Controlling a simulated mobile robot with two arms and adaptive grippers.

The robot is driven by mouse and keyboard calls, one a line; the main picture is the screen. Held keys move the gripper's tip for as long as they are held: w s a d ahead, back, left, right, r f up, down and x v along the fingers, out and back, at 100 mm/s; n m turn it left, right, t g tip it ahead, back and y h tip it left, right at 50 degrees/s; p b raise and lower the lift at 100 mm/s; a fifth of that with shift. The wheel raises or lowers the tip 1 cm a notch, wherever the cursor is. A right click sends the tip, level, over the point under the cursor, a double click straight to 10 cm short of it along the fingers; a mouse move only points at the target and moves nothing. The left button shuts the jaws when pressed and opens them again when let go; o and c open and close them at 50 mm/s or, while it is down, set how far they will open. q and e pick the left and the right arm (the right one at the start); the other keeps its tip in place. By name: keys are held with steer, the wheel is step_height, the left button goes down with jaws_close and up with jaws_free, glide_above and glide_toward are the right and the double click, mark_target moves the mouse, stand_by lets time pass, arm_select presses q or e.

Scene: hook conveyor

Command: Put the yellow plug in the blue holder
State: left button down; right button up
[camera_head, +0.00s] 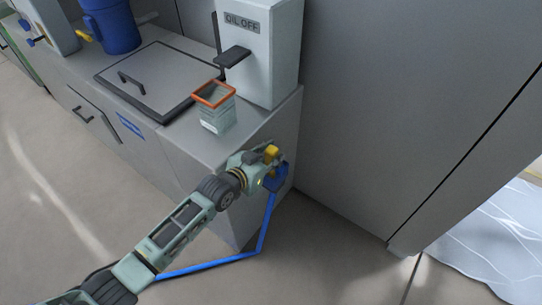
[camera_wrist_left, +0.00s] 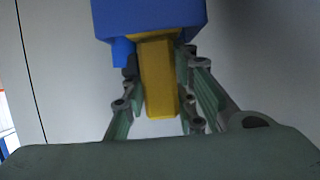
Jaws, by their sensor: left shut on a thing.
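The yellow plug (camera_head: 271,152) is at the end of my left arm, beside the corner of the grey counter. My left gripper (camera_head: 262,166) is shut on it. In the left wrist view the plug (camera_wrist_left: 158,78) stands between the two fingers. Its far end meets the blue holder (camera_wrist_left: 148,18); I cannot tell how deep it sits. In the head view the holder (camera_head: 277,177) is at the side of the counter, partly hidden by my gripper. My right gripper is not in view.
A blue hose (camera_head: 262,232) runs from the holder down and left along the floor. On the counter (camera_head: 180,145) stand an orange-rimmed clear container (camera_head: 216,115) and a white machine (camera_head: 265,65) labelled "OIL OFF". A grey wall panel (camera_head: 370,130) is at right.

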arm_select(q)
steer(key=shift+f, duration=0.1)
steer(key=c, duration=1.7)
jaws_free()
steer(key=shift+r, duration=0.25)
steer(key=shift+s+a, duration=0.25)
steer(key=shift+s, duration=0.05)
steer(key=p+v, duration=0.1)
steer(key=v, duration=1)
steer(key=shift+s+r, duration=0.1)
steer(key=shift+r, duration=0.05)
